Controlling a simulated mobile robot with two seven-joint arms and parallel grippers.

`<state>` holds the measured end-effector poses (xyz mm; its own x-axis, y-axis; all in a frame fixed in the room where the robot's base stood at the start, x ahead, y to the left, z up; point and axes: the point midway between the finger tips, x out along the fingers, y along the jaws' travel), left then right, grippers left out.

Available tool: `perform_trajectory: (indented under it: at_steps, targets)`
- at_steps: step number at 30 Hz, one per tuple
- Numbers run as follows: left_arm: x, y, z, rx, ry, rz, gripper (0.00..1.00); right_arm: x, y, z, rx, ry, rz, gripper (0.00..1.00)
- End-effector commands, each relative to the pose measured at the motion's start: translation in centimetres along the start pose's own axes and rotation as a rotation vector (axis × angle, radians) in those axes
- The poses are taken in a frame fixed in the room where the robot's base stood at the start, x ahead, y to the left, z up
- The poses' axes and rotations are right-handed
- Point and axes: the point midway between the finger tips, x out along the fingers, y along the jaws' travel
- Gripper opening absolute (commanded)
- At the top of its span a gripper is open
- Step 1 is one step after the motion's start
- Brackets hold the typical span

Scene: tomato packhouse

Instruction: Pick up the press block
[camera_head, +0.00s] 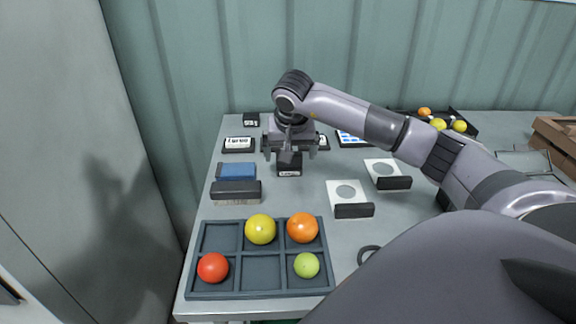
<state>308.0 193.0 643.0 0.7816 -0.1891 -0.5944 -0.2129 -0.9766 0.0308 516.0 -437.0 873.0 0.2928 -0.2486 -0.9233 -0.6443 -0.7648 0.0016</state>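A small black block with a white label on its front (289,170) stands on the table at the back middle. I take it to be the press block; a grey knob-like part shows just above it. My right gripper (290,151) comes in from the right and points down over this block. Its two fingers are spread apart, one to each side of the knob, and appear not to touch it. The gripper hides what lies directly behind. My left gripper is not in view.
A six-compartment tray (261,292) with several tomatoes stands in front. A blue block (236,171) and a dark-backed brush (236,190) lie left. White cards with grey discs (346,198) lie right. A labelled display (238,145) and small black cube (251,119) stand behind.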

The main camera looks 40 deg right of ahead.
Motion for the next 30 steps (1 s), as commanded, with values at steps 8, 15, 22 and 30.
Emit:
perform_trajectory:
  at_steps: [8, 15, 22, 30]
  targets:
    - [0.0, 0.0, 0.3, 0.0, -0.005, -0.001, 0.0, 3.8, -0.1, -0.3, 0.001, -0.003, -0.001, 0.98]
    - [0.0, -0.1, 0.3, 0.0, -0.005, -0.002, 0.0, 4.3, -0.1, -0.3, 0.0, -0.001, -0.002, 0.98]
    - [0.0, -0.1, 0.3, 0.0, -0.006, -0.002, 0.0, 4.2, -0.1, -0.3, 0.001, -0.001, -0.002, 0.43]
    - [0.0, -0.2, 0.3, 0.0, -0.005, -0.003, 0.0, 4.2, -0.1, -0.4, 0.001, 0.0, -0.002, 0.4]
